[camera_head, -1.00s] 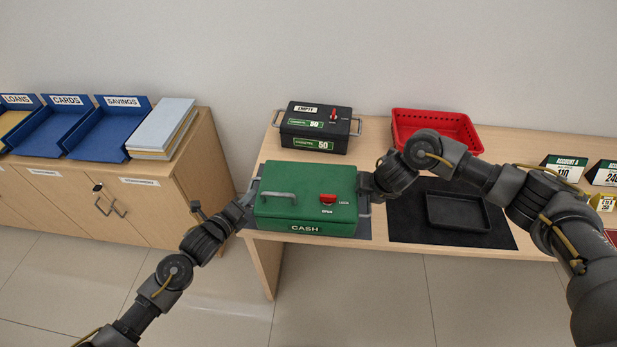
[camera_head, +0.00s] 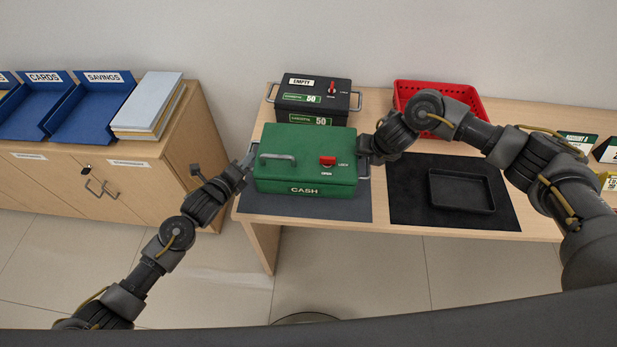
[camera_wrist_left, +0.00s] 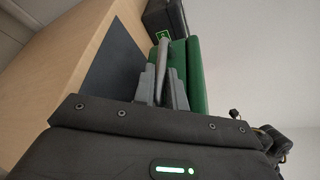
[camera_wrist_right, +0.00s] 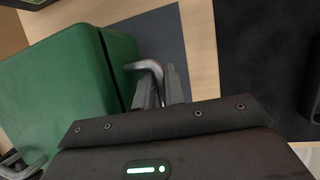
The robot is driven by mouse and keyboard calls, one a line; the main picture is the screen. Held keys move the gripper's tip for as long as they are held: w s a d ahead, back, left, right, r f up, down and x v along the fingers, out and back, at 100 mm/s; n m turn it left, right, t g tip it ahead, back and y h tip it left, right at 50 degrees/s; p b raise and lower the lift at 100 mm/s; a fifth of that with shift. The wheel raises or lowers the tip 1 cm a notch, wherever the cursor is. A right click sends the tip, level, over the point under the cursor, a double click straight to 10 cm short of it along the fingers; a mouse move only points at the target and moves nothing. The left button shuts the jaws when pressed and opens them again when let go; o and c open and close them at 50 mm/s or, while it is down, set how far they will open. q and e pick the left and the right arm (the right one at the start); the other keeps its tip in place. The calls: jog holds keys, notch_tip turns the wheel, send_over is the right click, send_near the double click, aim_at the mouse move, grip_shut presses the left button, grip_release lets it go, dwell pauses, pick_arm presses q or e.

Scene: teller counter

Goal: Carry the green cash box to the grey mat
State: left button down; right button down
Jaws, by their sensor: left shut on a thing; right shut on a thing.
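The green cash box (camera_head: 308,148) has a lid handle, a red latch and a bar handle at each end. It is held level, apparently just above the grey mat (camera_head: 350,210) at the table's front edge. My left gripper (camera_head: 247,164) is shut on its left handle, which also shows in the left wrist view (camera_wrist_left: 162,62). My right gripper (camera_head: 366,147) is shut on its right handle, which shows in the right wrist view (camera_wrist_right: 150,66). The box hides the rear of the mat in the head view.
A black cash box (camera_head: 313,97) stands close behind the green one. A black mat (camera_head: 408,205) with a dark tray (camera_head: 462,191) lies to the right, with a red basket (camera_head: 466,97) behind it. A cabinet (camera_head: 140,195) with blue trays stands left, across a gap.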

jog(key=shift+f, duration=0.1)
